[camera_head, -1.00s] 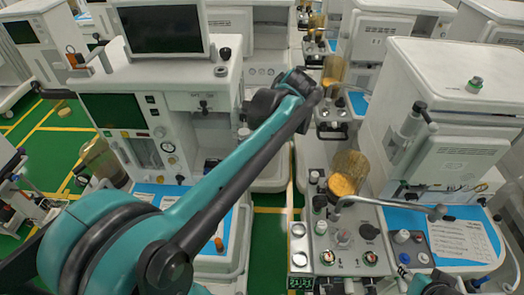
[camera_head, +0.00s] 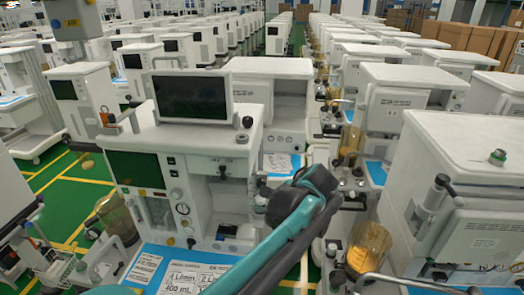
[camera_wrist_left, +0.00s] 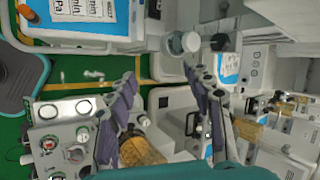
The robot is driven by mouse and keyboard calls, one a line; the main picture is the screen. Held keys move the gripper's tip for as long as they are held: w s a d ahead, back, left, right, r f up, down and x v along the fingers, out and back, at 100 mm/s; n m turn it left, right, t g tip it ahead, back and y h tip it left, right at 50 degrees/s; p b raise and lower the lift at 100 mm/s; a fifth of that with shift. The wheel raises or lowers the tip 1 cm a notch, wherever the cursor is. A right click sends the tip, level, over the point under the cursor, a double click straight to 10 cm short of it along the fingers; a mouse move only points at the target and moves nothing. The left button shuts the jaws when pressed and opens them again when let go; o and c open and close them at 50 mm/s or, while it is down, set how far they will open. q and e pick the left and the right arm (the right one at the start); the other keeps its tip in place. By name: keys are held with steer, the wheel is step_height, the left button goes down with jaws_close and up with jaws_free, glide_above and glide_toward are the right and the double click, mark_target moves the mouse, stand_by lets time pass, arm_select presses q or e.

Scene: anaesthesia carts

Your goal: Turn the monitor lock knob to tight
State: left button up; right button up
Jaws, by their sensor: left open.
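The monitor (camera_head: 192,96), with a dark screen in a white frame, stands on top of the white anaesthesia cart (camera_head: 200,150) left of centre. A small black knob (camera_head: 247,122) sits just right of the monitor on the cart top; I cannot tell if it is the lock knob or how tight it is. My left arm comes in from the bottom, its dark joint in front of the cart's right side. My left gripper (camera_wrist_left: 162,74) is open and empty in the left wrist view, its fingers apart. It does not show in the head view. My right gripper is in neither view.
More carts stand in rows behind and to the right. A white cart (camera_head: 465,160) is close at right. An amber canister (camera_head: 369,247) stands near the lower middle. Green floor (camera_head: 70,200) with yellow lines lies open at left.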

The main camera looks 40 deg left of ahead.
arm_select(q)
steer(key=w+a+r+m+g+y+p, duration=0.3)
steer(key=w+a+r+m+y+p, duration=0.15)
steer(key=w+a+r+p, duration=0.4)
steer(key=m+g+y+p, duration=0.2)
steer(key=g+y+p, duration=0.4)
glide_toward(248, 122)
steer(key=a, duration=0.2)
steer(key=shift+n+t, duration=0.25)
steer(key=shift+t, duration=0.15)
steer(key=x, duration=0.2)
steer(key=p+x, duration=0.1)
steer(key=x, duration=0.4)
steer(key=shift+w+a+f, duration=0.15)
steer(key=shift+w, duration=0.1)
steer(key=c, duration=1.2)
